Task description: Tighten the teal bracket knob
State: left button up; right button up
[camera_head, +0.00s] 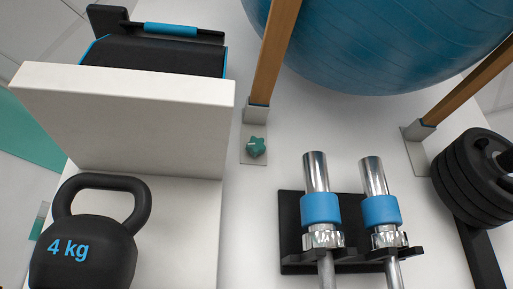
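The teal bracket knob (256,147) is a small lobed knob with a pale mark on its face. It sits on a light grey bracket plate (247,161) on the white wall, just below the foot of a wooden upright (273,55). Nothing touches the knob or covers it. Whether it is loose or tight I cannot tell. Neither my left nor my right gripper shows in the head view.
A white shelf box (125,115) and a black 4 kg kettlebell (85,240) stand to the left. Two chrome bars with blue collars (320,209) hang below right. A blue ball (390,45) and black weight plates (470,178) are at right.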

aim_at(255, 146)
jog(key=l+u, duration=0.15)
jog(key=u, duration=0.55)
jog(key=k+l+u, duration=0.1)
jog(key=l+u, duration=0.15)
jog(key=l, duration=0.15)
jog(key=k+l+u, duration=0.4)
jog(key=l+u, duration=0.15)
jog(key=l, duration=0.25)
jog(key=k+l, duration=0.35)
jog(key=l, duration=0.2)
jog(key=k+l+u, duration=0.15)
jog(key=k+l, duration=0.2)
jog(key=l, duration=0.2)
